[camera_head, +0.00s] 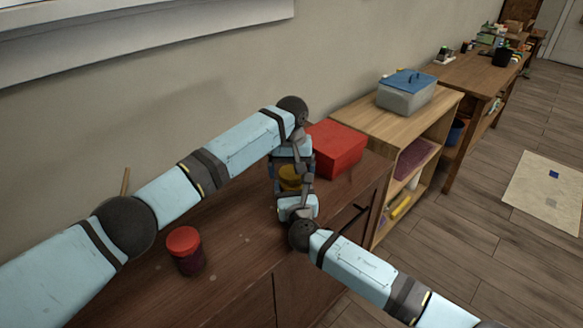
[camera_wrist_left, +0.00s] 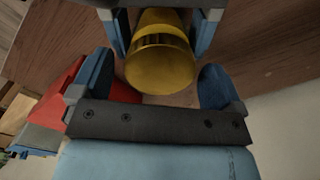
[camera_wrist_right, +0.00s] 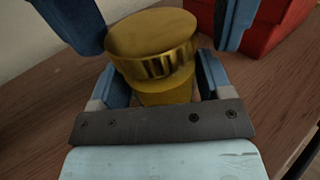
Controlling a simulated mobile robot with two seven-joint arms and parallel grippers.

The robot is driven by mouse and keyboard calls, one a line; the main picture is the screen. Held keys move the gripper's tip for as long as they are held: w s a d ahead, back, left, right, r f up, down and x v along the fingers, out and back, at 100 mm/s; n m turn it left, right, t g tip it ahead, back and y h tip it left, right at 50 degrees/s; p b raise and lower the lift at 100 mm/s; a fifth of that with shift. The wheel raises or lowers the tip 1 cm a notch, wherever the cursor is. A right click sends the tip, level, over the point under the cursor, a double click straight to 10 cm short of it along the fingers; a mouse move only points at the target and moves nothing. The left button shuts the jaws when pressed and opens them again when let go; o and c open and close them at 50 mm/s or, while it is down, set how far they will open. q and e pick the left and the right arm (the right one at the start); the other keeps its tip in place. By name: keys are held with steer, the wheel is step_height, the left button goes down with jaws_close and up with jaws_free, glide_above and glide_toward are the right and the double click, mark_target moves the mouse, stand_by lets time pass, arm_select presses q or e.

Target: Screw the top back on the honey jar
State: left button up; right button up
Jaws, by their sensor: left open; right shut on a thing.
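The honey jar (camera_head: 290,178) is golden yellow and sits between my two grippers above the cabinet top. Its round top (camera_wrist_right: 152,38), with a ridged edge, sits on the jar body (camera_wrist_right: 166,92); I cannot tell how tightly. My right gripper (camera_wrist_right: 157,78) is shut on the jar body, one finger on each side. My left gripper (camera_wrist_left: 157,75) is open, its fingers on either side of the top with gaps visible. In the head view my arms partly hide the jar, and its base is hidden.
A red box (camera_head: 338,148) stands close behind the grippers. A dark jar with a red lid (camera_head: 185,250) stands on the brown cabinet (camera_head: 235,265) at front left. A shelf (camera_head: 415,118) with a blue-lidded bin (camera_head: 406,92) is beyond. The wall is close at the left.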

arm_select(q)
steer(key=c, duration=0.9)
steer(key=m, duration=0.8)
steer(key=shift+m, duration=0.3)
steer(key=o, duration=1)
steer(key=shift+o, duration=0.2)
steer(key=shift+r, duration=0.1)
step_height(320, 180, up, 12)
